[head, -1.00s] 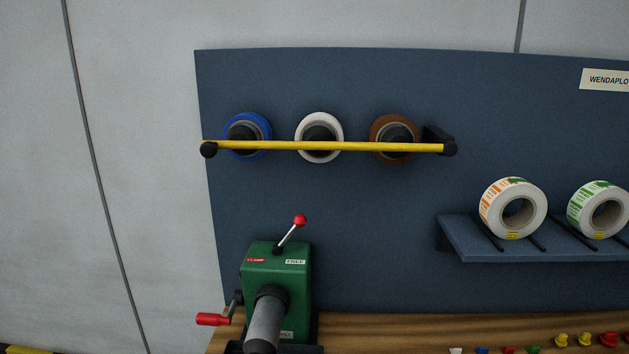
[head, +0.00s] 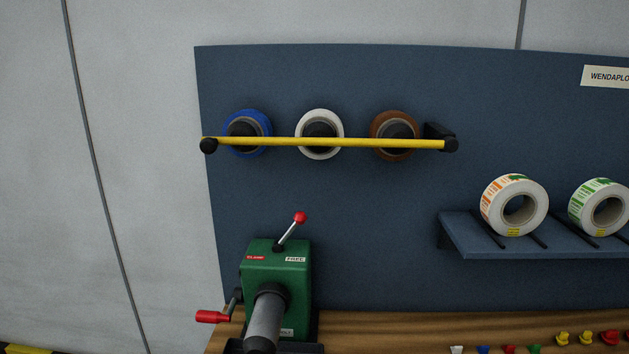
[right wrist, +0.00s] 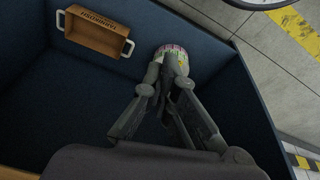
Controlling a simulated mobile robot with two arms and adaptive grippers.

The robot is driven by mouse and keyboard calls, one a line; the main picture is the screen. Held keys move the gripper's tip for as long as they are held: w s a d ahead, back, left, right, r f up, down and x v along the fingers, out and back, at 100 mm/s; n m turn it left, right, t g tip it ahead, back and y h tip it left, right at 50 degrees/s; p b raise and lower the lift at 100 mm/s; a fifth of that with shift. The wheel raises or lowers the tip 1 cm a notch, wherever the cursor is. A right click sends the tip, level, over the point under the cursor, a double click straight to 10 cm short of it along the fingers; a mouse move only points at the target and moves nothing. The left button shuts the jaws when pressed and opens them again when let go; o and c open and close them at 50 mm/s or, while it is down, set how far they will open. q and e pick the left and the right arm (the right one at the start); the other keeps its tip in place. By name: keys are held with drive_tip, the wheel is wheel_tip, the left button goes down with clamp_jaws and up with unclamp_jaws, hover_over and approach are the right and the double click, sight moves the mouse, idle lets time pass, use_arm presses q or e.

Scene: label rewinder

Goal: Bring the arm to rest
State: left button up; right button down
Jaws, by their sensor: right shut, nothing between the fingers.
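My right gripper (right wrist: 172,70) shows in the right wrist view, its fingers together and empty. A white label roll with a pink and green printed edge (right wrist: 172,49) is just beyond the fingertips, partly hidden by them. Whether they touch cannot be told. The head view shows neither gripper. It shows the green rewinder (head: 277,270) with a red-knobbed lever (head: 299,218), a red-handled crank (head: 213,316) and a grey spindle (head: 265,318).
A yellow bar (head: 325,142) crosses blue, white and brown rolls on the panel. A shelf (head: 480,245) holds two label rolls. Several coloured pieces lie on the wooden bench (head: 390,325).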

drive_tip(key=s+d+f+g, duration=0.1)
drive_tip(key=s+f, duration=0.3)
drive_tip(key=f, duration=0.5)
drive_tip(key=s+f, duration=0.3)
drive_tip(key=f, duration=0.5)
drive_tip(key=s+d+f+b, duration=0.1)
drive_tip(key=s+d+f, duration=0.1)
drive_tip(key=s+f, duration=0.7)
drive_tip(key=s, duration=0.3)
drive_tip(key=shift+s+d+f+g, duration=0.15)
drive_tip(key=shift+f+g, duration=0.2)
drive_tip(key=shift+g, duration=0.05)
